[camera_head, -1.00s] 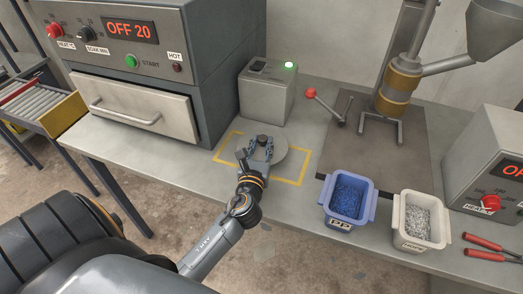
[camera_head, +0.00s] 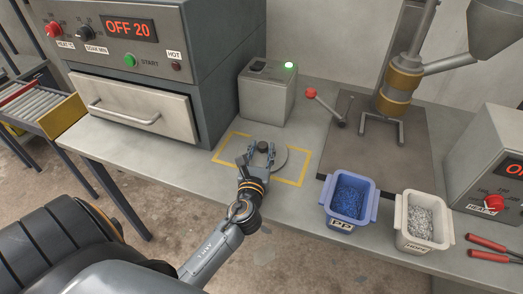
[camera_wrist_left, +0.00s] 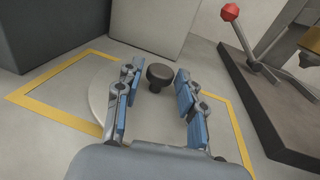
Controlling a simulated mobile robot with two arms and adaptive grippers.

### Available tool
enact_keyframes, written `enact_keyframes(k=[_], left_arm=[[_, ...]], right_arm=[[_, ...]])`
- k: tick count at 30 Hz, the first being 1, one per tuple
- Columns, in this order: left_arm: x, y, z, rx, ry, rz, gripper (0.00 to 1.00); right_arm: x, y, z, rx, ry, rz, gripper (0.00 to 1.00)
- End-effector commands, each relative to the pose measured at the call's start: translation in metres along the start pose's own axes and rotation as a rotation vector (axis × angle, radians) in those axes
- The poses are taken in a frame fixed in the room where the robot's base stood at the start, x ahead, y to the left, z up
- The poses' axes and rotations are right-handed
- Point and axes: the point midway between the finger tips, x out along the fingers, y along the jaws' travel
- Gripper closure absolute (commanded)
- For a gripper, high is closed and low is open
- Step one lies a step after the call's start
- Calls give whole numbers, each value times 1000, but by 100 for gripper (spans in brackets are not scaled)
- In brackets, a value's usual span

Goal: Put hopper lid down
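The hopper lid (camera_head: 279,160) is a flat grey disc with a dark round knob (camera_head: 263,146). It lies on the bench inside a yellow taped outline. My left gripper (camera_head: 261,154) is over the lid, with its fingers spread to either side of the knob. In the left wrist view the knob (camera_wrist_left: 160,74) stands between the open blue-padded fingers (camera_wrist_left: 155,95), with clear gaps on both sides. The lid's disc (camera_wrist_left: 101,90) appears flat on the bench there, partly hidden by the gripper. My right gripper does not show.
A grey box with a green light (camera_head: 267,94) stands behind the lid. An oven (camera_head: 150,70) is to the left. A press-like stand with a red-knobbed lever (camera_head: 311,93), a blue bin (camera_head: 348,201) and a white bin (camera_head: 423,221) are to the right. A hopper (camera_head: 500,28) is mounted high at the right.

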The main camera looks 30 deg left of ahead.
Motion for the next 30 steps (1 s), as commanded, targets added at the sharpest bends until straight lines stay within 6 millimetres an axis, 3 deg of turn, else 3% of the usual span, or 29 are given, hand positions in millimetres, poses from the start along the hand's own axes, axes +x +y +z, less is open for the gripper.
enact_keyframes(k=[1, 9, 15, 24, 30], left_arm=[[-2, 0, -8, 1, 14, 0, 49], [-2, 0, -10, 1, 19, 0, 49], [-6, 0, 5, 0, 20, 0, 49], [-73, 0, 3, 0, 16, -1, 49], [-107, 0, 5, 0, 12, 0, 49]], right_arm=[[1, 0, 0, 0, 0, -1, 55], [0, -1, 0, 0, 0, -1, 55], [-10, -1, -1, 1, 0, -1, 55], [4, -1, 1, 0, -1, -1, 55], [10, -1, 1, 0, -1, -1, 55]])
